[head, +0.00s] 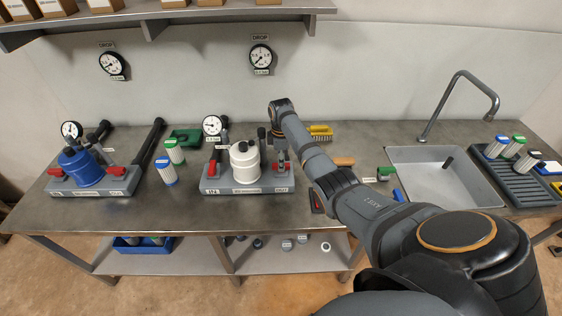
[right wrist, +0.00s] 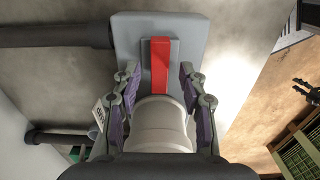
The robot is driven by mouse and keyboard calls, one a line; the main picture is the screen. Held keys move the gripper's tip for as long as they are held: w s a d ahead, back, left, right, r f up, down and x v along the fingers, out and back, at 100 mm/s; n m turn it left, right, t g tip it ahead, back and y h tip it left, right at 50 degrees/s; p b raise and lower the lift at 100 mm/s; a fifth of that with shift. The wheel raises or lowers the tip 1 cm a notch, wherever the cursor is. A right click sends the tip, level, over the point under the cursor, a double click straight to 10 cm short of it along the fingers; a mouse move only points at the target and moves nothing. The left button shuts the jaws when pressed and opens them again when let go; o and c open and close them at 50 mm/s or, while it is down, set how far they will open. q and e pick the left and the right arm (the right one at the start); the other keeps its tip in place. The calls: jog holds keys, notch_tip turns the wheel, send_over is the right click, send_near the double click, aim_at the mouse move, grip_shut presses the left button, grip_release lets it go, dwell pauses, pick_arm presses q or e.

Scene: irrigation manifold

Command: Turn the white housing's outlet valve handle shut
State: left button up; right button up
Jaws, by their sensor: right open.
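The white housing (head: 245,163) stands upright on a grey base (head: 210,188) in the middle of the bench. My right gripper (head: 281,162) points down over the right end of that base, partly covering the red outlet handle there. In the right wrist view the red handle (right wrist: 160,62) lies lengthwise along the base (right wrist: 195,35), crosswise to the dark pipe (right wrist: 55,35). The right fingers (right wrist: 158,75) are open, one on each side of the handle's line. Contact cannot be told. The white housing (right wrist: 160,125) shows below the handle. My left gripper is out of view.
A blue housing (head: 82,168) with red handles stands at the left. Filter cartridges (head: 167,172) stand between the two housings. A yellow brush (head: 320,132) lies behind my right arm. A sink (head: 440,175) and a drying rack (head: 515,180) are at the right.

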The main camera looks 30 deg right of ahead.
jog(key=shift+f, duration=0.6)
jog(key=shift+c, duration=0.5)
grip_shut()
jog(key=shift+r, duration=0.1)
